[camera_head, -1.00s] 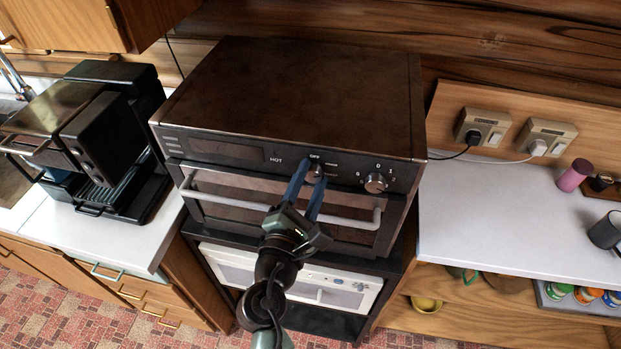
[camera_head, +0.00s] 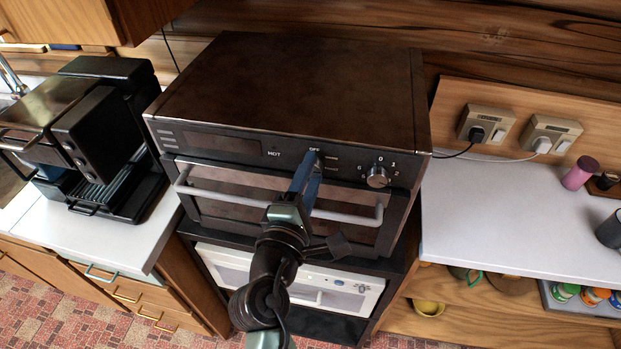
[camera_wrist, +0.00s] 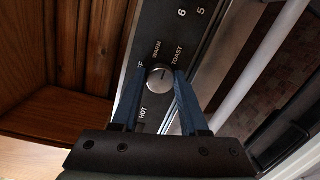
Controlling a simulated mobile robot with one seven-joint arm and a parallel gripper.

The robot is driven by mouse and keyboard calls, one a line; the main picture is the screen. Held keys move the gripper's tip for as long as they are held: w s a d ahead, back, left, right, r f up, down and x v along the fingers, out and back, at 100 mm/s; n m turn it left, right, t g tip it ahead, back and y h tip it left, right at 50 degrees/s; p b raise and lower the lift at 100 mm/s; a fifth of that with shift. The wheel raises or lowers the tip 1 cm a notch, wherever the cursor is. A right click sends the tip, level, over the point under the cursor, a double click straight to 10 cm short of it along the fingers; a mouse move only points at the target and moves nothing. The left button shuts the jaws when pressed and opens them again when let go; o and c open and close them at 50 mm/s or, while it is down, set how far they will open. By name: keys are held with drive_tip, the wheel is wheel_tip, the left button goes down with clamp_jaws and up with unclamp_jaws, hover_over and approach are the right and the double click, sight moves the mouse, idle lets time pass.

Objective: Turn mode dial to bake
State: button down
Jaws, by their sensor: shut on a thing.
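The mode dial (camera_wrist: 160,77) is a small round silver knob on the oven's (camera_head: 300,85) dark front panel. In the wrist view the words HOT, WARM and TOAST show around it; I see no readable BAKE label. My gripper (camera_head: 314,160) has blue fingers and is shut on the dial, one finger on each side in the wrist view (camera_wrist: 160,80). In the head view the fingers overlap and hide most of the dial, just below the word OFF. I cannot tell exactly where the dial's mark points.
A second silver knob (camera_head: 377,176) with numbers sits to the right on the same panel. The oven door handle (camera_head: 350,217) runs below my fingers. A coffee machine (camera_head: 100,140) stands left and a white counter (camera_head: 510,220) lies right.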

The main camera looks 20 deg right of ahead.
drive_tip(key=m+b, duration=0.2)
drive_tip(key=m, duration=0.1)
drive_tip(key=m+b, duration=0.1)
drive_tip(key=m, duration=0.1)
drive_tip(key=m+y+b, duration=0.1)
drive_tip(key=m+b, duration=0.1)
drive_tip(key=m, duration=0.1)
drive_tip(key=shift+f+m+b, duration=0.25)
drive_tip(key=shift+m+b, duration=0.05)
drive_tip(key=m+b, duration=0.4)
drive_tip(key=m, duration=0.1)
drive_tip(key=shift+m+y, duration=0.3)
drive_tip(key=shift+m+t+b, duration=0.4)
drive_tip(key=shift+m+b, duration=0.7)
drive_tip(key=shift+m, duration=0.2)
drive_tip(key=shift+r, duration=0.1)
drive_tip(key=shift+c, duration=2.1)
unclamp_jaws()
